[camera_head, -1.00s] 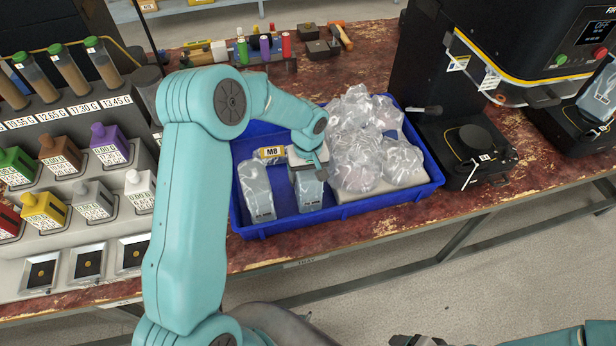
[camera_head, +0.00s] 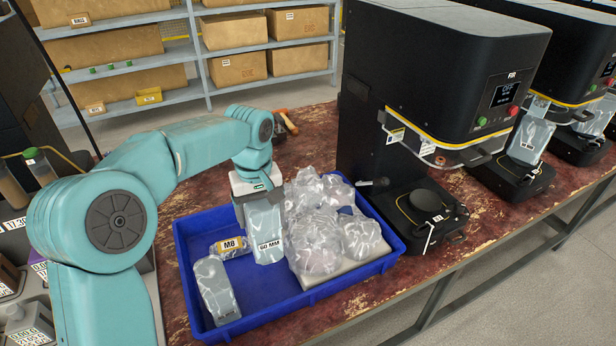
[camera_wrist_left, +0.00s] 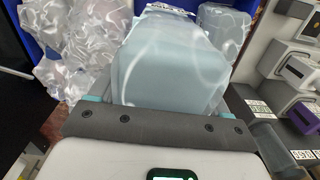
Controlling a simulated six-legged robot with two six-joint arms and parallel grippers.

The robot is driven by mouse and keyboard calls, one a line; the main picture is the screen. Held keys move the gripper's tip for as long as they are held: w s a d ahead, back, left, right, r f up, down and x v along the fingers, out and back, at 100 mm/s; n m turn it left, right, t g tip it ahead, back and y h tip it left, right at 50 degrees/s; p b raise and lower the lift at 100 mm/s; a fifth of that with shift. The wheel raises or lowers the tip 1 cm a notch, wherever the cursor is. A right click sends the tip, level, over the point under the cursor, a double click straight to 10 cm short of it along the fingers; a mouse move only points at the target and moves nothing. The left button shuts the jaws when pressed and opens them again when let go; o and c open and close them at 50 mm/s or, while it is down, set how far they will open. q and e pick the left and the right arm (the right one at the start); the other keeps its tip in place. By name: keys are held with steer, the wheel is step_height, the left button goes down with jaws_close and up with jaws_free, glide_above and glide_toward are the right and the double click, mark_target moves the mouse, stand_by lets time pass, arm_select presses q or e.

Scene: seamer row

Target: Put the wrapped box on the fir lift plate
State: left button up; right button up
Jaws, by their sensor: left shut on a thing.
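My left gripper (camera_head: 258,200) is shut on a wrapped box (camera_head: 266,238) labelled 60 MM. It holds the box upright above the blue tray (camera_head: 250,318), apparently lifted off its floor. In the left wrist view the same box (camera_wrist_left: 170,70) fills the space in front of the gripper (camera_wrist_left: 160,112). The fir machine (camera_head: 450,80) bears a FIR label and stands to the right of the tray. Its lift plate, a round black disc (camera_head: 427,204), sits low at its front and looks bare. My right gripper is not in view.
The tray also holds another wrapped box (camera_head: 216,290), a yellow M8 packet (camera_head: 230,246) and a heap of clear wrapped bundles (camera_head: 320,225). More machines (camera_head: 560,110) stand to the right.

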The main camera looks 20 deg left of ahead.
arm_select(q)
steer(key=s+d+f+m, duration=0.3)
steer(key=d+f+m, duration=0.6)
steer(key=d, duration=0.2)
steer(key=shift+d+f, duration=0.25)
steer(key=shift+f, duration=0.1)
steer(key=shift+s+a, duration=0.1)
steer(key=shift+s, duration=0.05)
